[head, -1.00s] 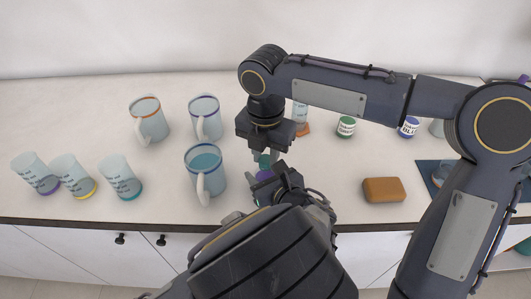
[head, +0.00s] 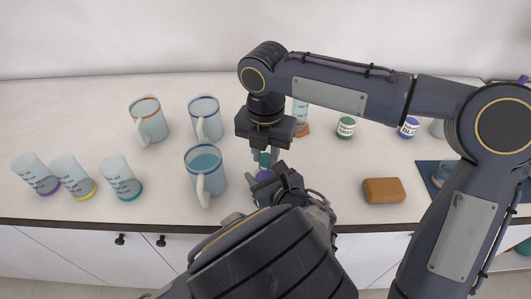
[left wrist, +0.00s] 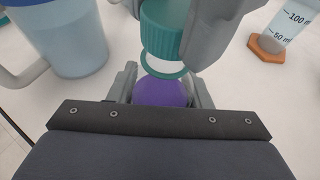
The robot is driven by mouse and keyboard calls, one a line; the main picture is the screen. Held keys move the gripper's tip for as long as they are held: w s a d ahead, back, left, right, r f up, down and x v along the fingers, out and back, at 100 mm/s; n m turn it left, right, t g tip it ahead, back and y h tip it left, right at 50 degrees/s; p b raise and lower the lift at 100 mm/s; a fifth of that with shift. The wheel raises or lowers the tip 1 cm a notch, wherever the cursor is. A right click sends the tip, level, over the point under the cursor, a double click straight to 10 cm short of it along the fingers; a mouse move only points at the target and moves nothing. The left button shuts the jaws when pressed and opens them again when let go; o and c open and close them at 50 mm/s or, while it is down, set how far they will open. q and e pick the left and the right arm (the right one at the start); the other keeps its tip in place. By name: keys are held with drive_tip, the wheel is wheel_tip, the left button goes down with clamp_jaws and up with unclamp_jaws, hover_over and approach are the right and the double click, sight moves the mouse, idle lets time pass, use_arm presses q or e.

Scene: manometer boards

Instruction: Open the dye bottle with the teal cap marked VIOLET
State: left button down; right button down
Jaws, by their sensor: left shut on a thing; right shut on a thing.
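The dye bottle (left wrist: 160,92) has a violet body, seen from above in the left wrist view and small in the head view (head: 264,176). My left gripper (head: 268,183) is shut around its body, with a finger on each side. The teal ridged cap (left wrist: 163,32) is above the bottle and between the fingers of my right gripper (head: 266,153), which is shut on it from above. A thin teal ring (left wrist: 165,70) shows between cap and violet body. I cannot tell whether the cap is free of the neck. The VIOLET marking is hidden.
A jug of blue liquid (head: 204,162) stands close left of the grippers, with two more jugs behind. Several beakers (head: 120,177) stand further left. A green-labelled bottle (head: 346,127), a blue-labelled bottle (head: 409,126) and an orange-brown block (head: 384,190) are right. The counter's front edge is near.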

sight(265, 157)
drive_tip(key=shift+r, duration=0.8)
drive_tip(key=shift+r, duration=2)
use_arm(q)
drive_tip(key=c, duration=0.7)
unclamp_jaws()
drive_tip(key=shift+o, duration=0.2)
